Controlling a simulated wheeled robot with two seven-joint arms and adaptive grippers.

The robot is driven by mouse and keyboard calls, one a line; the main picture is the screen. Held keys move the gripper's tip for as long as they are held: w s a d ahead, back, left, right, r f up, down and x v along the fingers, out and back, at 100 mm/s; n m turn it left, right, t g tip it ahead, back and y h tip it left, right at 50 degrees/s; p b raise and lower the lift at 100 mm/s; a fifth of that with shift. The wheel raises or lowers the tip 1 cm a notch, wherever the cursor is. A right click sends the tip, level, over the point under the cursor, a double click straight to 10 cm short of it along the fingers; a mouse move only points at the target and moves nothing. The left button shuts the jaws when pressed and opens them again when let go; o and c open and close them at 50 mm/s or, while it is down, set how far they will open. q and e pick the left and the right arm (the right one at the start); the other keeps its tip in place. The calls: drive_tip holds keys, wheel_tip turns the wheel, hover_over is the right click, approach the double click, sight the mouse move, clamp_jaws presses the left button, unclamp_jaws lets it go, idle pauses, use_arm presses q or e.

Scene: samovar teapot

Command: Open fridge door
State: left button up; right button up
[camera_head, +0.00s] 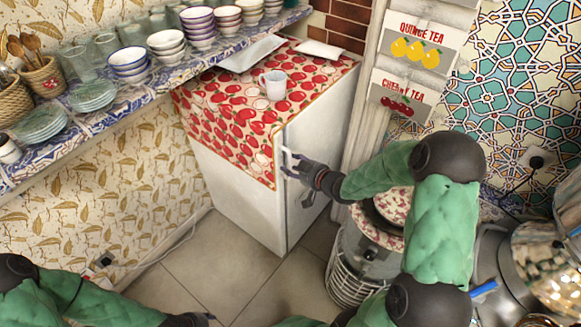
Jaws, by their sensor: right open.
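The white fridge (235,200) stands against the wall at the middle, with a red fruit-patterned cloth (225,105) over its top. Its door face (312,125) is turned to the right and looks shut. A small handle-like part (308,199) shows low on that face. My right gripper (288,163) is open at the door's front edge, just below the cloth. I cannot tell whether its fingers touch the door. My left gripper (192,319) is at the bottom edge, mostly cut off, far from the fridge.
A white mug (273,84) and a pale tray (251,53) stand on the fridge. A shelf (117,104) with bowls, glasses and plates runs along the left wall. A round metal stand (352,268) is close to the door's right. The tiled floor (235,282) before the fridge is clear.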

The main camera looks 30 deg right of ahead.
drive_tip(key=shift+w+a+f, duration=0.15)
drive_tip(key=shift+w+f, duration=0.1)
drive_tip(key=shift+w, duration=0.35)
clamp_jaws()
